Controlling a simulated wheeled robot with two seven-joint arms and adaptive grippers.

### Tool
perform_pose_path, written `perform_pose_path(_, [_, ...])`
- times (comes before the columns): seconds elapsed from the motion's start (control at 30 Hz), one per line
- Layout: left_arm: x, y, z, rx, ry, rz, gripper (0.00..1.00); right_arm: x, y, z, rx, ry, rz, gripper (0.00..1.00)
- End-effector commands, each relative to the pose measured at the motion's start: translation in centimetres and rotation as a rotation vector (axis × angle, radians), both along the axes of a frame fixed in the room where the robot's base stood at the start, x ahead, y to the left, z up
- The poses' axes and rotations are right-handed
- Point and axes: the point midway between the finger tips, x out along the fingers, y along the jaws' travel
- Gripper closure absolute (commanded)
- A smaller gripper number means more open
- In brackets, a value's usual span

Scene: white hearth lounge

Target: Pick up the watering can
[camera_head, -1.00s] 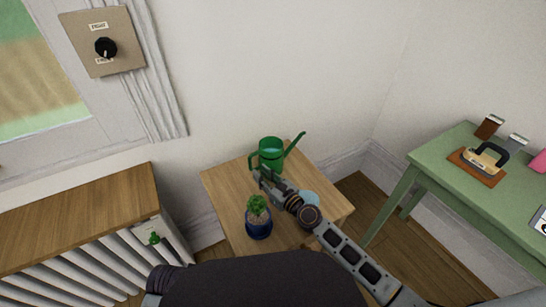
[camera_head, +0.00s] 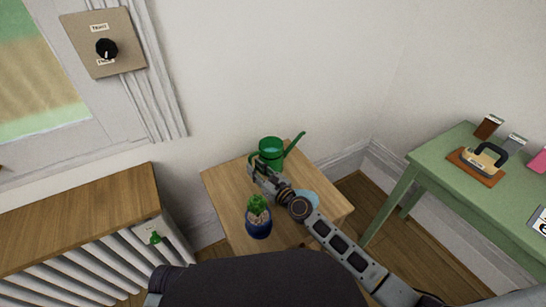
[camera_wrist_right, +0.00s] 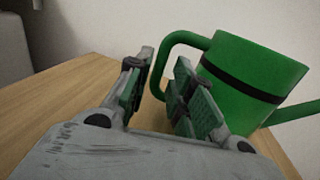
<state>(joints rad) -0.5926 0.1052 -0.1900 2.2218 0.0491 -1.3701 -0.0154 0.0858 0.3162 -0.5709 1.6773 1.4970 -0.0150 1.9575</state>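The green watering can (camera_head: 271,150) stands upright on a small wooden table (camera_head: 226,183), its spout pointing right and its handle on the left. My right gripper (camera_head: 256,167) is at the handle side of the can. In the right wrist view, the can (camera_wrist_right: 245,75) has a dark band, and its looped handle (camera_wrist_right: 171,46) passes between the fingers of my open right gripper (camera_wrist_right: 163,64). I cannot tell whether a finger touches the handle. My left gripper is not in view.
A potted plant in a blue pot (camera_head: 258,223) stands near my right gripper. A pale blue dish (camera_head: 309,197) is partly hidden by my right arm. A green table (camera_head: 435,160) with several items stands at right, and a wood-topped radiator cover (camera_head: 80,210) at left.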

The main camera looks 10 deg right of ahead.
Motion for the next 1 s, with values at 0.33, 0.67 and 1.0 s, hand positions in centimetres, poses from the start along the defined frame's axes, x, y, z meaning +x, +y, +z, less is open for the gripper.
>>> perform_pose_path(0.33, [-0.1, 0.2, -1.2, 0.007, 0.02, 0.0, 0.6, 2.3, 1.7, 0.2, -0.001, -0.001, 0.0, 0.77])
perform_pose_path(0.67, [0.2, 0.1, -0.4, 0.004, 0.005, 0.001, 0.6, 2.8, 2.1, 0.2, -0.001, 0.001, 0.0, 0.77])
perform_pose_path(1.0, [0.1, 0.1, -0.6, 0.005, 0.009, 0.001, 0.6, 2.8, 2.1, 0.2, -0.001, 0.0, 0.0, 0.81])
